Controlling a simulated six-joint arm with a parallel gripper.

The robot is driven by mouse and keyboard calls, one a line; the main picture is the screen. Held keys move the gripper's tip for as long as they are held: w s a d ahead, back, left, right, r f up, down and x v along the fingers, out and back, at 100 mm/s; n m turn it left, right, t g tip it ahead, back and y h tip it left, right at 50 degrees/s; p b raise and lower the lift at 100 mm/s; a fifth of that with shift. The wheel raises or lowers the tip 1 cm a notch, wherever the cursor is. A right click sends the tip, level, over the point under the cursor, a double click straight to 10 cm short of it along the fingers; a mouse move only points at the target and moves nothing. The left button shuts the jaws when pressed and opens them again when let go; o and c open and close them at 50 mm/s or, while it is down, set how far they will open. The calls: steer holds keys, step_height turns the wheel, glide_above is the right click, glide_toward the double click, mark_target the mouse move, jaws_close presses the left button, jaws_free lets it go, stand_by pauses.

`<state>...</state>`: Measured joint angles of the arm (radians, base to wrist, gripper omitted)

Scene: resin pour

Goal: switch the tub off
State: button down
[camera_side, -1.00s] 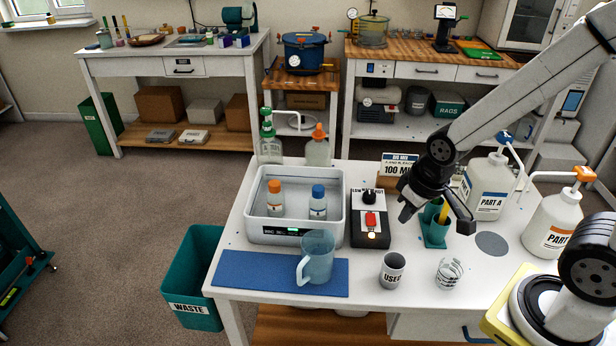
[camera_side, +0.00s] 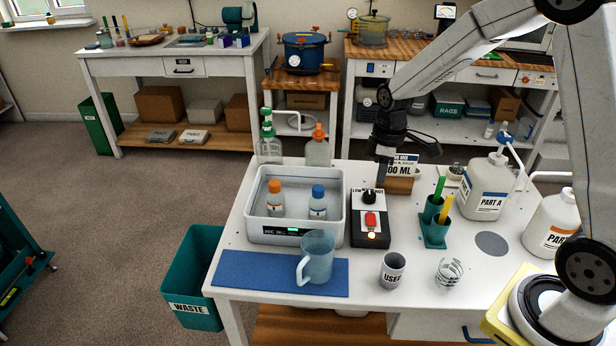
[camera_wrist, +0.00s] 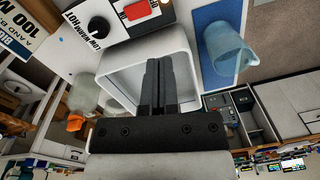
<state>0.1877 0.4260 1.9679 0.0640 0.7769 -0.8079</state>
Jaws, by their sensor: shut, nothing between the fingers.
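The white tub (camera_side: 253,222) stands on the bench with an orange-capped bottle (camera_side: 275,198) and a blue-capped bottle (camera_side: 318,203) inside; its front has a lit green display (camera_side: 293,230). Right beside it is the black control box (camera_side: 357,238) with a black knob (camera_side: 369,197), a red switch (camera_side: 371,220) and a glowing orange lamp (camera_side: 371,235). My gripper (camera_side: 382,182) is shut and empty, above and behind the box's knob end, not touching the switch. In the wrist view, my closed fingers (camera_wrist: 162,63) show in front of the tub (camera_wrist: 185,68), with the red switch (camera_wrist: 135,11) at the top edge.
A clear blue jug (camera_side: 317,260) stands on the blue mat (camera_side: 235,270). A used cup (camera_side: 392,271), a glass (camera_side: 448,273) and a green holder (camera_side: 434,235) are to the right. The 100 ML sign (camera_side: 399,168) is close beside my gripper. Pump bottles (camera_side: 483,195) stand farther right.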

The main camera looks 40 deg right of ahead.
mark_target(373, 221)
steer(key=shift+w+d+f+n+g+y, duration=0.15)
steer(key=shift+w+d+f+n+g, duration=0.1)
steer(key=shift+w+d+n, duration=0.45)
steer(key=shift+w+d+f+n+g+y, duration=0.2)
steer(key=shift+w+d+n, duration=0.3)
steer(key=shift+w+d, duration=0.4)
steer(key=shift+f, duration=0.1)
steer(key=f, duration=0.4)
steer(key=s+a+f, duration=0.1)
steer(key=f, duration=0.8)
steer(key=shift+s+a+f, duration=0.2)
steer(key=shift+s+f, duration=0.05)
steer(key=shift+f, duration=0.15)
steer(key=shift+s+a+f, duration=0.15)
steer(key=shift+f, duration=0.25)
